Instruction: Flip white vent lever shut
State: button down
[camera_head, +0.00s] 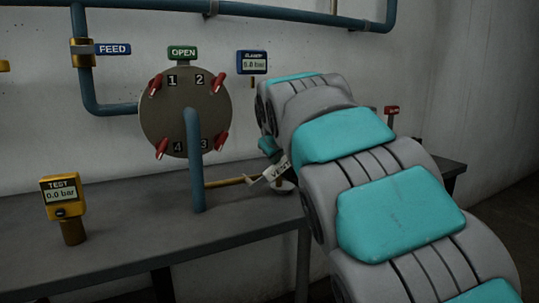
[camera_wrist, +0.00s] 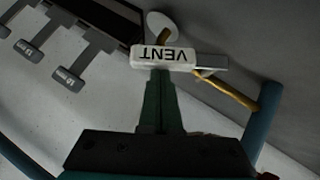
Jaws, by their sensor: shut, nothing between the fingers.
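The white vent lever (camera_head: 277,170) carries a VENT label and sits at the end of a brass pipe, low beside my arm in the head view. It is tilted, rising to the right there. In the wrist view the white lever (camera_wrist: 164,58) lies across the upper middle, its label upside down. My gripper (camera_wrist: 160,76) is shut and empty, with its fingertips right at the lever's edge. I cannot tell whether they touch it. In the head view my arm mostly hides the gripper.
A round plate (camera_head: 172,113) with several red levers stands behind a blue pipe (camera_head: 196,165). The brass pipe (camera_head: 230,182) runs from it to the vent. A yellow TEST gauge (camera_head: 64,205) stands on the grey bench (camera_head: 130,230). A blue pipe also shows in the wrist view (camera_wrist: 262,122).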

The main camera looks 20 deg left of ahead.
jog(key=shift+w+d+f+m+g+y, duration=0.6)
jog(key=shift+w+f+g+y, duration=0.15)
jog(key=shift+g, duration=0.15)
jog(key=shift+w+d+f+m+g+y, duration=0.25)
jog(key=shift+f+m+g+y, duration=0.1)
jog(key=shift+f+g, duration=0.2)
jog(key=shift+w+d+f+m+g+y, duration=0.2)
jog(key=shift+f+m+g+y, duration=0.15)
jog(key=shift+f+g, duration=0.15)
jog(key=shift+f, duration=0.1)
jog(key=w+a+r+v, duration=0.1)
jog(key=a+r+v, duration=0.1)
jog(key=v, duration=1.1)
jog(key=shift+d, duration=0.1)
